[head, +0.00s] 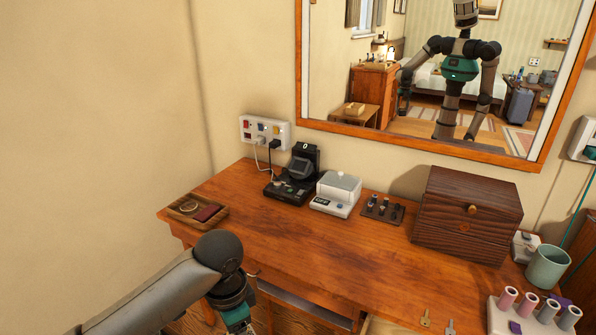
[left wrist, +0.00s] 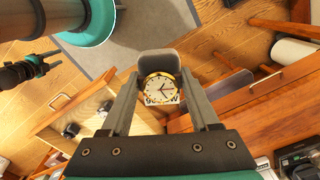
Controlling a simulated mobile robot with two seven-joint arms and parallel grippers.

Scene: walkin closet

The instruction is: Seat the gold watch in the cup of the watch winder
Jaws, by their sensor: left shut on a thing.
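The gold watch (left wrist: 160,90), with a pale dial and gold case, is wrapped on a grey cushion (left wrist: 158,64). My left gripper (left wrist: 160,82) is shut on it, one finger at each side.
On the desk (head: 300,235), a white box-like device (head: 338,193), a dark tray with small items (head: 381,209) and a wooden chest (head: 467,220) stand right of the winder. A wooden tray (head: 190,213) is at left. Cords run to the wall outlet (head: 264,131). The desk's middle is clear.

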